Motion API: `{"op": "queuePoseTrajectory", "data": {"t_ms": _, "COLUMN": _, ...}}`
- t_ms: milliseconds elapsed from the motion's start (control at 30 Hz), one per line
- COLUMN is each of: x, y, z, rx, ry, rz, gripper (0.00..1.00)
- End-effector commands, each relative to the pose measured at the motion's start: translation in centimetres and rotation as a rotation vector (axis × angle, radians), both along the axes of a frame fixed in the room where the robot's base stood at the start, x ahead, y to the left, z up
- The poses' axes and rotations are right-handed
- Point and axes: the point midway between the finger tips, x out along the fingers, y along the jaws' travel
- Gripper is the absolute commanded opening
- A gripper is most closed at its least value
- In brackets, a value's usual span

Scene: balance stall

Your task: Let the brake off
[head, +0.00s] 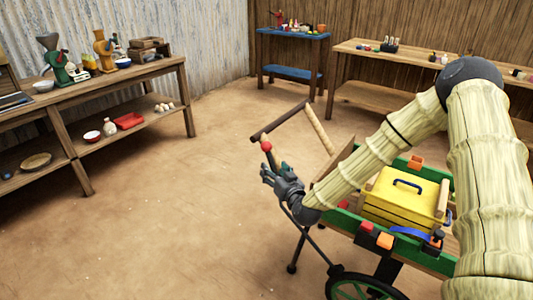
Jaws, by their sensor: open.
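A handcart (345,217) with green sides stands at the lower right, partly behind my arm. A lever with a red ball knob (266,147) rises at its handle end; I take it to be the brake lever. My gripper (266,174) is open, its fingers just below the knob and close to the lever's shaft. I cannot tell whether they touch it. The lower end of the lever is hidden by my gripper. A dark spoked wheel with a green rim (365,287) shows at the bottom edge; any brake shoe on it is not clear.
A yellow box (400,198) with a blue handle rides on the cart, with orange and red blocks around it. The cart's wooden handle frame (319,131) stands up behind the knob. Benches (120,80) line the walls. The floor to the left is clear.

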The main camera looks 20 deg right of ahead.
Motion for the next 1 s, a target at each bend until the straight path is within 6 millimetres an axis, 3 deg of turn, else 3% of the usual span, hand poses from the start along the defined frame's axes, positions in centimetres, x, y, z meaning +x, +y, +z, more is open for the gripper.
{"op": "queuePoseTrajectory", "data": {"t_ms": 200, "x": 1.7, "y": -1.5, "z": 2.4, "rx": -0.003, "ry": -0.074, "rz": -0.029, "gripper": 0.59}}
{"op": "queuePoseTrajectory", "data": {"t_ms": 367, "x": 3.3, "y": -1.4, "z": 2.5, "rx": -0.003, "ry": -0.075, "rz": -0.029, "gripper": 0.59}}
{"op": "queuePoseTrajectory", "data": {"t_ms": 800, "x": 10.0, "y": -0.9, "z": 2.3, "rx": -0.002, "ry": -0.072, "rz": -0.028, "gripper": 0.59}}
{"op": "queuePoseTrajectory", "data": {"t_ms": 1000, "x": 11.7, "y": -0.7, "z": 2.3, "rx": -0.002, "ry": -0.072, "rz": -0.028, "gripper": 0.59}}
